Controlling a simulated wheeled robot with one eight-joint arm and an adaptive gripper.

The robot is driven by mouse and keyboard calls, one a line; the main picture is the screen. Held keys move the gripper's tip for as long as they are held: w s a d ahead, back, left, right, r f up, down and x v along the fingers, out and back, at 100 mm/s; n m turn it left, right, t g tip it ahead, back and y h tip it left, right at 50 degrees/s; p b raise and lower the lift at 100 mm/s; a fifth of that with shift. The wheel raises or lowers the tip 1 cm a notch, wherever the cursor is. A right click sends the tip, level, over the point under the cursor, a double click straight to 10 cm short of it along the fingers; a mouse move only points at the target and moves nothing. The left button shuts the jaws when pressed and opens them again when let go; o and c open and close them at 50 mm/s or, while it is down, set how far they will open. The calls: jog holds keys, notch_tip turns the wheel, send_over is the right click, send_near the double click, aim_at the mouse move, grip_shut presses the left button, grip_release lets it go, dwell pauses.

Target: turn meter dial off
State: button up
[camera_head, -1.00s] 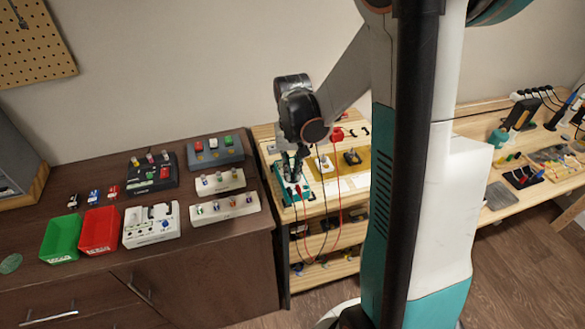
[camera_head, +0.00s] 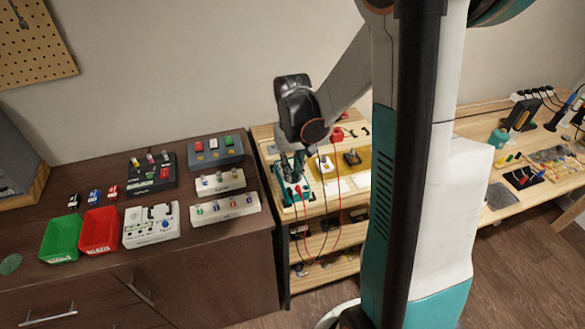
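The meter (camera_head: 299,195) is a teal-edged device lying on the light wooden bench, with red and black leads running from its area. My gripper (camera_head: 292,172) is dark and points down over the meter's upper part, at or just above its face. The dial is hidden behind the gripper or too small to make out. I cannot tell whether the fingers touch it, or whether they are open or shut.
My arm column blocks the bench's middle.

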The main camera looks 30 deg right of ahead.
jog(key=shift+o, duration=0.5)
jog(key=shift+r, duration=0.1)
notch_tip(320, 180, up, 12)
dwell(0.7)
